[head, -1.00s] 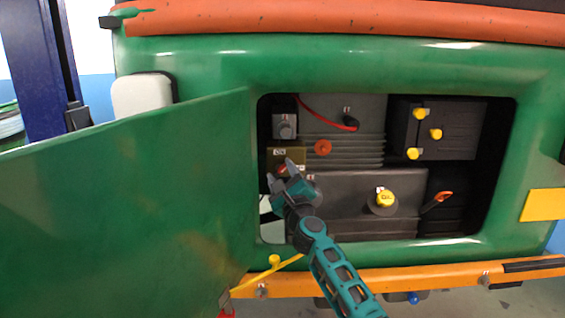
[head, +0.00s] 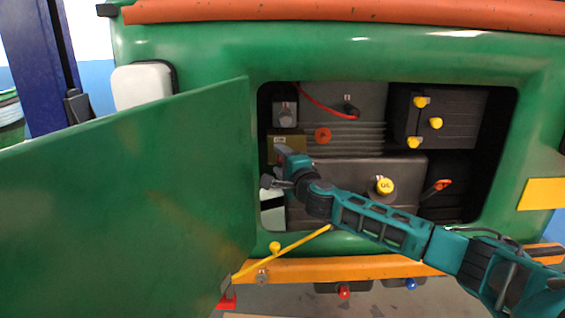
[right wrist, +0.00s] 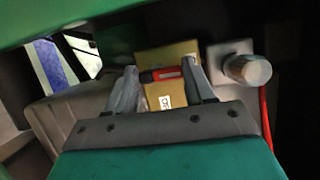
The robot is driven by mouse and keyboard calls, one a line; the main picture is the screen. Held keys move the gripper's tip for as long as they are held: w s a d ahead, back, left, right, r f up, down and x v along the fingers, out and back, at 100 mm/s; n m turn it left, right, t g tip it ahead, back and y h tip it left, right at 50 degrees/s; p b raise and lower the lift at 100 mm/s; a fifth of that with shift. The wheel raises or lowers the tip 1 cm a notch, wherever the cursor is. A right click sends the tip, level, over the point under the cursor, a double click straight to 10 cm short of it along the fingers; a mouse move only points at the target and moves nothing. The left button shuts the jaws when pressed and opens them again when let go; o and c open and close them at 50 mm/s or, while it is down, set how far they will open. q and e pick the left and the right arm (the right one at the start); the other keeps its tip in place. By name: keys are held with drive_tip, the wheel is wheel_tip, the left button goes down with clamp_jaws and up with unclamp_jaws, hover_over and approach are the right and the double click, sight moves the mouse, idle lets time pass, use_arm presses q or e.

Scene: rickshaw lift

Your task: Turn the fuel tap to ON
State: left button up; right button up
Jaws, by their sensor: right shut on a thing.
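The fuel tap is a brass-coloured block (head: 292,150) low on the left inside the open engine bay, with a small white label. In the right wrist view the block (right wrist: 155,90) has a red lever (right wrist: 167,73) lying across the space between my fingers. My right gripper (head: 275,167) reaches in at the tap and is shut on the lever; it also shows in the right wrist view (right wrist: 163,82). In the head view my gripper hides the lever. The label's lettering is too small to read surely. My left gripper is not in view.
The green door (head: 130,195) stands open at the left, close beside my gripper. A grey knob (head: 285,117) sits just above the tap. A red-orange knob (head: 323,135) and yellow oil cap (head: 385,186) are to the right. A yellow stay (head: 290,250) crosses below.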

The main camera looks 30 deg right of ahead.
drive_tip(key=shift+n, duration=0.3)
idle(0.4)
drive_tip(key=o, duration=1)
drive_tip(key=shift+o, duration=0.2)
drive_tip(key=s+a, duration=0.2)
drive_tip(key=s, duration=1)
drive_tip(key=shift+s, duration=0.35)
